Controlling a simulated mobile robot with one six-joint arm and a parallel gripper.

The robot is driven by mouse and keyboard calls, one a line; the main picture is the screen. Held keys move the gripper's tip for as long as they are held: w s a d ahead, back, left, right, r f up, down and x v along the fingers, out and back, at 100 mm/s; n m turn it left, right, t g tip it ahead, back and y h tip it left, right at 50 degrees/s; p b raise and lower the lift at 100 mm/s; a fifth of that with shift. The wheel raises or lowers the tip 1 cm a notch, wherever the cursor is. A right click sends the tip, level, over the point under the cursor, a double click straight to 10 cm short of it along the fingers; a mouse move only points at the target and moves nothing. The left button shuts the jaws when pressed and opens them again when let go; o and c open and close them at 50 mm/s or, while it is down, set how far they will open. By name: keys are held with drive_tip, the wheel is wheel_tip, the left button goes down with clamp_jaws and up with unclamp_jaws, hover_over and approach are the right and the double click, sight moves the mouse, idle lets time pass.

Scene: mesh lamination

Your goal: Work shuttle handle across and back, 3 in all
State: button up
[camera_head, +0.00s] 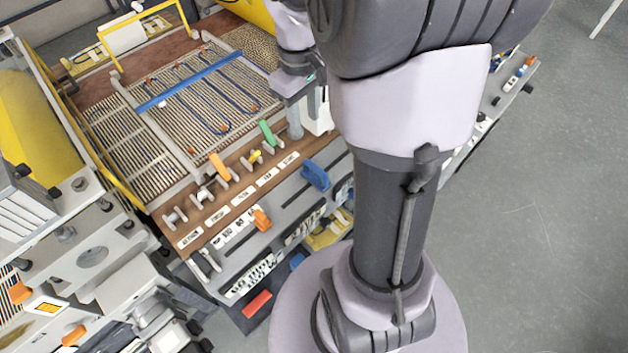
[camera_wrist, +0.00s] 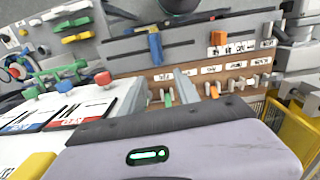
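A blue handle (camera_head: 315,175) sits on a dark slot in the grey front panel of the machine; it also shows in the wrist view (camera_wrist: 155,48). An orange handle (camera_head: 262,218) sits on another slot to its left, and in the wrist view (camera_wrist: 219,40) it is right of the blue one. I cannot tell from the labels which is the shuttle handle. My gripper (camera_wrist: 168,92) has its two fingers apart with a gap between them, above the panel. A green lever (camera_wrist: 168,100) shows in that gap, seemingly beyond the fingers. No grip on anything is visible.
A row of levers, including a green one (camera_head: 267,132) and an orange one (camera_head: 217,166), stands along the brown labelled strip (camera_head: 240,195). Behind it lies the mesh bed with a blue bar (camera_head: 188,82). A yellow guard (camera_head: 100,130) runs at left. Grey floor (camera_head: 540,200) is clear at right.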

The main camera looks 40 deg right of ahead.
sight(314, 166)
drive_tip(key=shift+h, duration=0.9)
drive_tip(key=f+b, duration=0.3)
drive_tip(key=f, duration=0.2)
drive_tip(key=d+f+b, duration=0.1)
drive_tip(key=f+b, duration=0.3)
drive_tip(key=f, duration=0.2)
drive_tip(key=s+f+b, duration=0.1)
drive_tip(key=f+b, duration=0.3)
drive_tip(key=f, duration=0.2)
drive_tip(key=shift+d+f, duration=0.1)
drive_tip(key=shift+d, duration=0.15)
clamp_jaws()
